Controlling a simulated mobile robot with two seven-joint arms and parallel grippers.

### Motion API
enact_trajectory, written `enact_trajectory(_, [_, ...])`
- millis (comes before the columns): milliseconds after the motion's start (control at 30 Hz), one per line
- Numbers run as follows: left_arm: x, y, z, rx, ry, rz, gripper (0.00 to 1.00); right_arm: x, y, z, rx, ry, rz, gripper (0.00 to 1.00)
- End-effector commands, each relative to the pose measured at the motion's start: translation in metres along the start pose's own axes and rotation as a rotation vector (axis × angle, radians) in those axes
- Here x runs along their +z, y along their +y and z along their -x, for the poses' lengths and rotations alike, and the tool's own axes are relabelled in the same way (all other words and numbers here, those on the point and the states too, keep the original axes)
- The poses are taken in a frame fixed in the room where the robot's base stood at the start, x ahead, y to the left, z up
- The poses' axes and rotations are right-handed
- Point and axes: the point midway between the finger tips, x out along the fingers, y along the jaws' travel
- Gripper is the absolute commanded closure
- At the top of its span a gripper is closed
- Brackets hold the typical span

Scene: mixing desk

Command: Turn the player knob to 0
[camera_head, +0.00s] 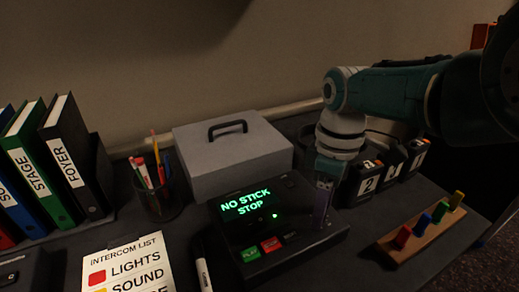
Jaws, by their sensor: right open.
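The player (297,236) is a low black box in the middle of the desk, with green text "NO STICK STOP" on its dark screen (247,201). A green PLAY button (251,254) and a red button (271,244) sit on its front part. My right gripper (322,203) points down over the player's right side, its fingers close to the top surface. It is open. I cannot make out the knob; the gripper covers part of that side. Whether the fingers touch anything there cannot be told. My left gripper is not in view.
A grey cash box (230,160) stands behind the player. A pen cup (158,200), binders (70,165) and an intercom list (125,264) are to the left. A white marker (203,274) lies in front. Numbered black units (367,183) and a colored-peg rack (420,235) are right.

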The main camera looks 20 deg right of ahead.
Motion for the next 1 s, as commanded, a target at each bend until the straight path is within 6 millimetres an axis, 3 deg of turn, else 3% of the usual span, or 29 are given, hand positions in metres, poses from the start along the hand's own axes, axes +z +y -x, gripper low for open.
enact_trajectory(300, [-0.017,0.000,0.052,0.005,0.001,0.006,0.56,0.000,0.000,0.064,0.002,0.001,0.000,0.46])
enact_trajectory(500, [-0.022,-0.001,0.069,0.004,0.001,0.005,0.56,0.000,0.000,0.090,0.000,0.001,0.000,0.46])
enact_trajectory(1000, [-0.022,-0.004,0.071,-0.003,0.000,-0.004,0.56,0.000,0.000,0.096,0.000,0.000,0.000,0.46])
